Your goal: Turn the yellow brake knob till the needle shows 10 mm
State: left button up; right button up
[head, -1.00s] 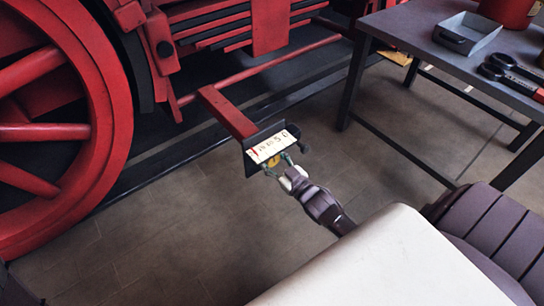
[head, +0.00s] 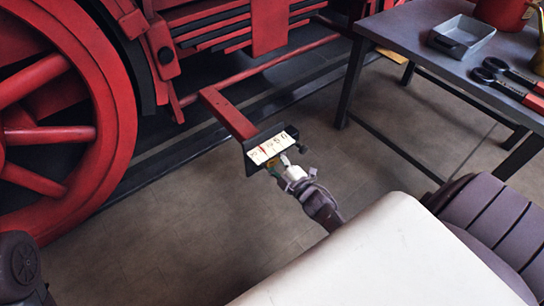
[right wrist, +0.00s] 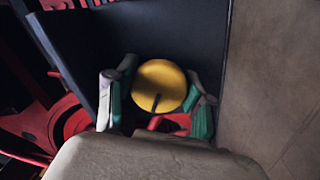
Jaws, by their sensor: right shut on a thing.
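The white scale plate (head: 272,147) sits on a dark bracket at the end of a red arm, in the middle of the head view. A thin red needle (head: 262,151) appears left of the scale's middle; the figures are too small to read surely. The yellow brake knob (right wrist: 158,85) is under the scale, round, with a dark shadow across it in the right wrist view. In the head view my gripper mostly hides it. My right gripper (right wrist: 157,92) is shut on the knob, one green-padded finger on each side. My left gripper is not in view.
A large red wheel (head: 116,130) and red frame parts stand at left and behind. A grey table (head: 400,40) at right holds a grey tray (head: 462,36), a red container (head: 502,12) and red-handled tools (head: 515,85). The floor around the bracket is clear.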

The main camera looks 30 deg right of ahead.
jog(key=n, duration=0.3)
jog(key=shift+n, duration=0.3)
jog(key=shift+n+b, duration=0.3)
jog(key=shift+n, duration=1.4)
jog(key=o, duration=1.2)
jog(key=shift+c, duration=0.2)
jog(key=shift+r, duration=0.1)
jog(key=s, duration=0.8)
jog(key=shift+d, duration=0.3)
